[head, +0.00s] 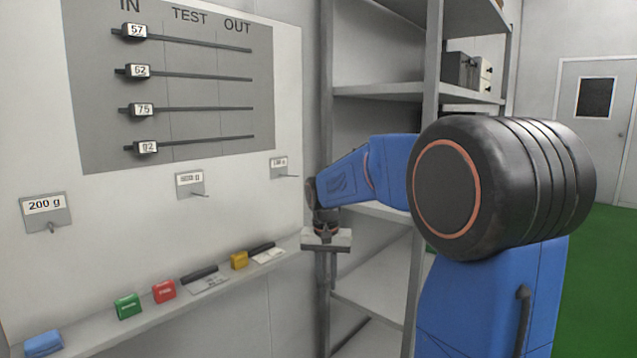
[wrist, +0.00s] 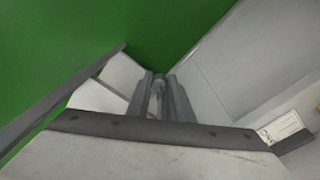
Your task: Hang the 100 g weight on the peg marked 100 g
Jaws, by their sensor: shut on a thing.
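My gripper (head: 326,283) hangs pointing down, to the right of the wall board and beside the shelf rack. In the wrist view its two fingers (wrist: 159,98) are shut on a small grey metal piece, which I take to be the weight (wrist: 158,83). Only part of it shows, and no marking on it can be read. In the head view I cannot make it out. Three labelled pegs stick out of the white board: one marked 200 g (head: 50,226) at left, a middle peg (head: 199,194) and a right peg (head: 288,176), whose labels are too blurred to read surely.
A ledge (head: 95,348) under the board carries blue, green, red and yellow blocks and dark markers. A grey shelf rack (head: 378,91) stands close behind my arm. A panel with several sliders (head: 190,75) is above the pegs. Green floor lies at right.

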